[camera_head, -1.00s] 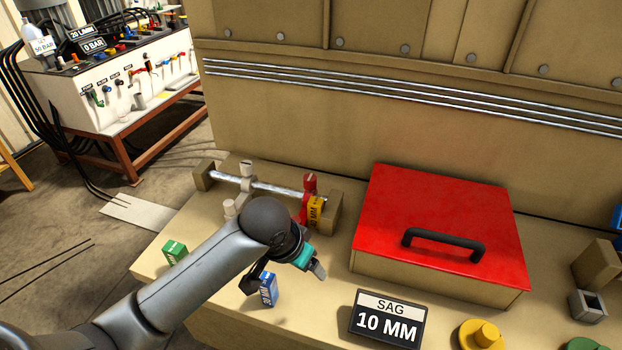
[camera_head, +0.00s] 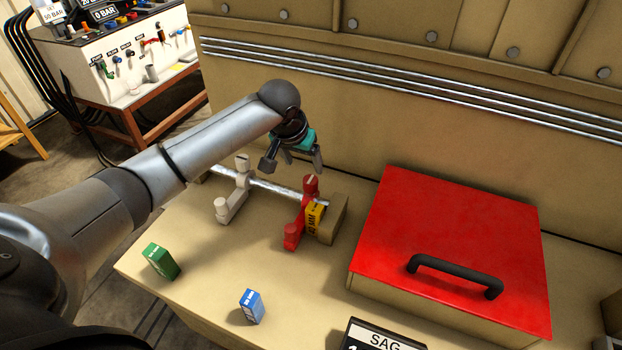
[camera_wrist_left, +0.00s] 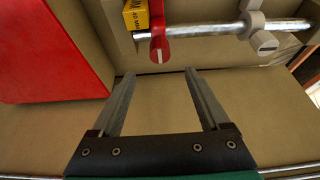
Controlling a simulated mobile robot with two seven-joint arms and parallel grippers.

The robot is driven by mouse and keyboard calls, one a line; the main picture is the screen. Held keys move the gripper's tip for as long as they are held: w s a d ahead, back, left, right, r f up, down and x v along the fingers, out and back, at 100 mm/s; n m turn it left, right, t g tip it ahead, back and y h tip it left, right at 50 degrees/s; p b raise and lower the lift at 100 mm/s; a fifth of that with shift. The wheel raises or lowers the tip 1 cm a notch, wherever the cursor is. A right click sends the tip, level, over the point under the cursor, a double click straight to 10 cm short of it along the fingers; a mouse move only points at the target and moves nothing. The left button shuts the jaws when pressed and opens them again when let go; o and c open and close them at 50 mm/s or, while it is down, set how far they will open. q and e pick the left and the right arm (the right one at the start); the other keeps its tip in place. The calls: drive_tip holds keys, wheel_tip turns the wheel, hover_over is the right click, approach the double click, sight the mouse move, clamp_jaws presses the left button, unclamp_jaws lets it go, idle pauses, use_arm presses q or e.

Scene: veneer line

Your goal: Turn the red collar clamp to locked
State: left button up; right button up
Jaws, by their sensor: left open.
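The red collar clamp (camera_head: 302,216) sits on a metal rod (camera_head: 273,187) near the rod's right end. Its arm points toward the front of the bench, with a red knob at the end. It also shows at the top of the left wrist view (camera_wrist_left: 160,45), beside a yellow tag. My left gripper (camera_head: 294,164) is open and empty, above and behind the rod near the red clamp. In the left wrist view its fingers (camera_wrist_left: 161,73) spread below the clamp without touching it. My right gripper is not in view.
A white clamp (camera_head: 235,190) sits further left on the rod. A yellow tag (camera_head: 314,217) and an end block (camera_head: 332,220) stand right of the red clamp. A red-lidded box (camera_head: 450,240) is to the right. Green (camera_head: 160,261) and blue (camera_head: 252,306) blocks stand in front.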

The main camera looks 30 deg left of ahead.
sight(310, 180)
use_arm(q)
drive_tip(key=b+x, duration=0.1)
drive_tip(key=x, duration=0.8)
drive_tip(key=shift+f, duration=0.1)
drive_tip(key=shift+w+f, duration=0.3)
drive_tip(key=shift+f, duration=0.25)
drive_tip(key=shift+w+f, duration=0.1)
drive_tip(key=shift+f, duration=0.15)
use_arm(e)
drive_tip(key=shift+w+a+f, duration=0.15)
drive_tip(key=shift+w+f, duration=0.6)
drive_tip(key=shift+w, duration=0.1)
use_arm(q)
clamp_jaws()
